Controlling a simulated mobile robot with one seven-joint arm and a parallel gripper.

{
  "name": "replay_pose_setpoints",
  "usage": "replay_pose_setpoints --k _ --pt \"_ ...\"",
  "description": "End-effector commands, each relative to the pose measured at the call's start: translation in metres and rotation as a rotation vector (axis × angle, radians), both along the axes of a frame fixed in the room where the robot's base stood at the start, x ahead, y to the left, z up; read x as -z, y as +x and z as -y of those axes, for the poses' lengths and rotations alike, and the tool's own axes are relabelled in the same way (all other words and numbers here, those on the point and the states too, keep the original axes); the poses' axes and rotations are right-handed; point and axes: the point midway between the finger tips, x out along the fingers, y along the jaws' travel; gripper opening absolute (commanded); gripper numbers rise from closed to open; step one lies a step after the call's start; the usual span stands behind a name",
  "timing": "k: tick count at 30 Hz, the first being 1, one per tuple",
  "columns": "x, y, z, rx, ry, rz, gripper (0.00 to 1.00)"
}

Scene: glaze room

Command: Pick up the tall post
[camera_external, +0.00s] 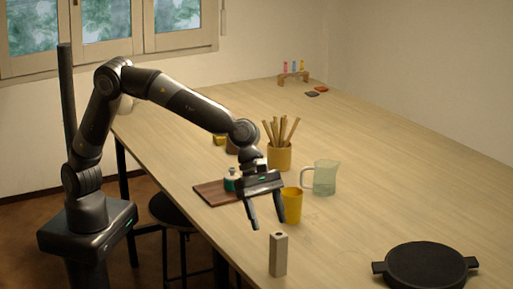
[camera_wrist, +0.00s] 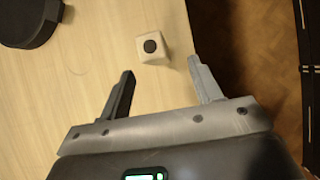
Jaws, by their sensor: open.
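The tall post (camera_external: 278,256) is a light grey, square-sided block standing upright near the table's front edge, with a dark round spot on its top. In the wrist view the post (camera_wrist: 152,46) shows from above, beyond the fingertips and between their lines. My gripper (camera_external: 268,228) is open and empty, its fingers pointing down, above and a little behind the post in the external view. In the wrist view my gripper (camera_wrist: 160,66) has its fingers wide apart, touching nothing.
A black round lidded pan (camera_external: 425,267) stands right of the post; it also shows in the wrist view (camera_wrist: 28,20). A yellow cup (camera_external: 292,206), a glass jug (camera_external: 325,178), a pot of sticks (camera_external: 279,156) and a dark red board (camera_external: 212,194) stand farther back. The table edge is close by.

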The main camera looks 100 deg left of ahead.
Motion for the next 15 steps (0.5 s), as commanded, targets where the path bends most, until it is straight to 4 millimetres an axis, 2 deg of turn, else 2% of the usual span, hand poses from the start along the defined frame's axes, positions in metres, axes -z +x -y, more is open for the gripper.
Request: replay_pose_setpoints --k 6,15 --pt "0.030 0.013 0.013 0.004 0.001 -0.001 0.58" --pt "0.056 0.031 0.022 0.003 0.004 -0.001 0.58"
